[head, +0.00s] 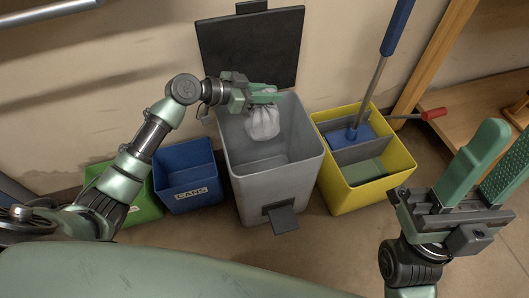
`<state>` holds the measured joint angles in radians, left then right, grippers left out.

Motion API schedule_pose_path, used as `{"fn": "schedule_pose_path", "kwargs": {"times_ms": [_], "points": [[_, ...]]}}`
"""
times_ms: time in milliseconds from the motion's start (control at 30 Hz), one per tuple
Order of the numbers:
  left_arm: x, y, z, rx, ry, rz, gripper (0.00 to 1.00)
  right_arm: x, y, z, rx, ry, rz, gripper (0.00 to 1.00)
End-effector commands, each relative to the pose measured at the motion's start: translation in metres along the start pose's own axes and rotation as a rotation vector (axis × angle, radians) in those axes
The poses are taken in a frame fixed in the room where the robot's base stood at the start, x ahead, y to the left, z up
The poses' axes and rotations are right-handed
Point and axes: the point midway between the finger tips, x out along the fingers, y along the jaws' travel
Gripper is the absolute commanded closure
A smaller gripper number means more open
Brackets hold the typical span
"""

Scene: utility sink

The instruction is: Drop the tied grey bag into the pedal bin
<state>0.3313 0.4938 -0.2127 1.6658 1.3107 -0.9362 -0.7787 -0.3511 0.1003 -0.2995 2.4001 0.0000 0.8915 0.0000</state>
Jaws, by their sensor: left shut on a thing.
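The tied grey bag (263,124) hangs from my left gripper (268,94), which is shut on its top. The bag is over the open mouth of the pedal bin, towards its back left. The grey pedal bin (269,187) stands on the floor with its black lid (250,45) raised upright behind it and its pedal (283,218) at the front. I cannot tell whether the bag's lower part is below the rim. My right gripper (492,168) is open and empty at the right, its green fingers apart.
A blue bin (188,191) labelled CANS and a green bin (142,208) stand left of the pedal bin. A yellow bucket (342,195) with a blue-handled mop (372,87) stands close on its right. A wooden shelf (457,104) is at the far right.

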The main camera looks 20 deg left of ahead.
Motion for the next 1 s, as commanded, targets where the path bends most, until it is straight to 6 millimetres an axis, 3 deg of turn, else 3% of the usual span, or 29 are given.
{"fn": "schedule_pose_path", "kwargs": {"times_ms": [100, 300, 733, 767, 833, 1000], "points": [[0.007, 0.0, 0.017, 0.0, 0.004, -0.001, 1.0, -0.016, 0.0, 0.001, 0.001, 0.012, 0.0, 0.64], [0.013, -0.001, 0.032, 0.0, 0.003, -0.002, 1.0, -0.026, 0.0, 0.004, 0.0, 0.013, -0.001, 0.64], [0.015, -0.001, 0.036, 0.001, 0.003, -0.002, 1.0, -0.028, 0.0, 0.004, 0.0, 0.014, -0.002, 0.64], [0.015, -0.001, 0.036, 0.001, 0.003, -0.002, 0.77, -0.028, 0.0, 0.004, 0.0, 0.014, -0.002, 0.64], [0.015, -0.001, 0.036, 0.001, 0.003, -0.002, 0.58, -0.028, 0.0, 0.004, 0.0, 0.014, -0.002, 0.64], [0.015, -0.001, 0.036, 0.0, 0.002, -0.001, 0.55, -0.028, 0.0, 0.004, 0.0, 0.013, -0.002, 0.64]]}}
